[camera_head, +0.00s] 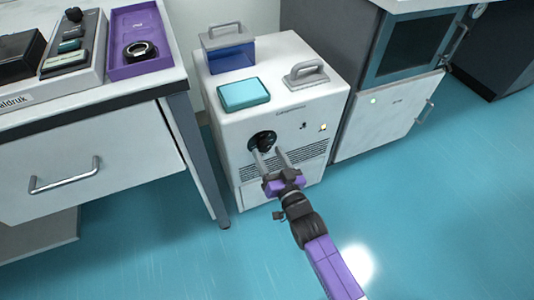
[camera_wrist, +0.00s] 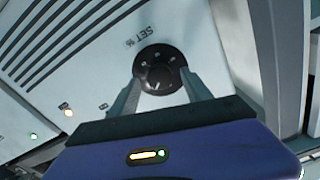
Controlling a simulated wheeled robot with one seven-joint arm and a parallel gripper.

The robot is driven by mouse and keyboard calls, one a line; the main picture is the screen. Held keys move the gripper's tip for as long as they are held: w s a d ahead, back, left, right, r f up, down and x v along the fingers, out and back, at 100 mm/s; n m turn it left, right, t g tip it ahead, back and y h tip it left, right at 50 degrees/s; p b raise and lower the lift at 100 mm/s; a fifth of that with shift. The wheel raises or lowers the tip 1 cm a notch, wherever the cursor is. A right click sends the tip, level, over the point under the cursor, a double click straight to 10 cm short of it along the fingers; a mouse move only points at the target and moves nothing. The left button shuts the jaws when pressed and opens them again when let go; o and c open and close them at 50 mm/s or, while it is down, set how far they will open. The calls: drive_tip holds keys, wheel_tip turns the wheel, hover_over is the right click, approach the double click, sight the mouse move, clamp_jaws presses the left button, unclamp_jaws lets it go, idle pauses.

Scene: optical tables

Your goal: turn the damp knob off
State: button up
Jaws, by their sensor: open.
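A round black knob (camera_head: 263,140) sits on the front of a white floor-standing unit (camera_head: 230,140). The knob (camera_wrist: 161,69) also shows in the wrist view, with small markings on its face and the label "SET %" beside it. My gripper (camera_head: 266,152) is open in front of the unit. In the wrist view its two fingers reach out on either side of the knob; I cannot tell whether they touch it.
A teal box (camera_head: 244,93), a blue handled container (camera_head: 230,54) and a grey handle (camera_head: 306,73) are on the unit's top. A drawer bench (camera_head: 90,165) stands left, and a cabinet (camera_head: 390,116) stands right. The blue floor in front is clear.

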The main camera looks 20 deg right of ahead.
drive_tip(key=shift+w, duration=0.85)
clamp_jaws()
drive_tip(key=shift+n+b, duration=0.3)
drive_tip(key=shift+n, duration=0.1)
drive_tip(key=n+b, duration=0.1)
drive_tip(key=n, duration=0.3)
drive_tip(key=shift+n, duration=0.3)
drive_tip(key=shift+n+b, duration=0.6)
drive_tip(key=shift+n, duration=1.6)
